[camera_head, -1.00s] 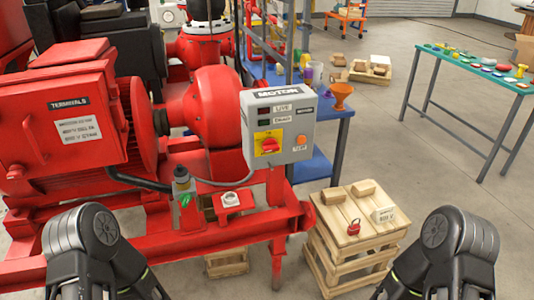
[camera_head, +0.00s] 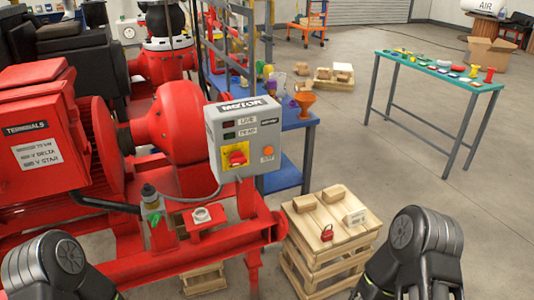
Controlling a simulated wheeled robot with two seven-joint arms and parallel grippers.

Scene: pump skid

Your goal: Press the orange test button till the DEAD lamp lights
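The grey motor control box (camera_head: 243,140) stands on the red skid in the middle of the view. Its orange test button (camera_head: 267,151) is at the lower right of its face, with nothing touching it. The DEAD lamp (camera_head: 229,135) is the lower of two small dark windows, under the LIVE lamp (camera_head: 228,123); neither looks lit. A red rotary switch (camera_head: 237,158) on a yellow plate is left of the button. My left arm shows at the bottom left and my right arm at the bottom right, both well below the box. Their fingertips are out of frame or hidden.
A wooden crate (camera_head: 300,245) with blocks and a red padlock (camera_head: 327,233) stands right of the skid. A blue shelf (camera_head: 290,125) holds an orange funnel (camera_head: 304,102). A green table (camera_head: 430,66) stands back right. Open floor lies between.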

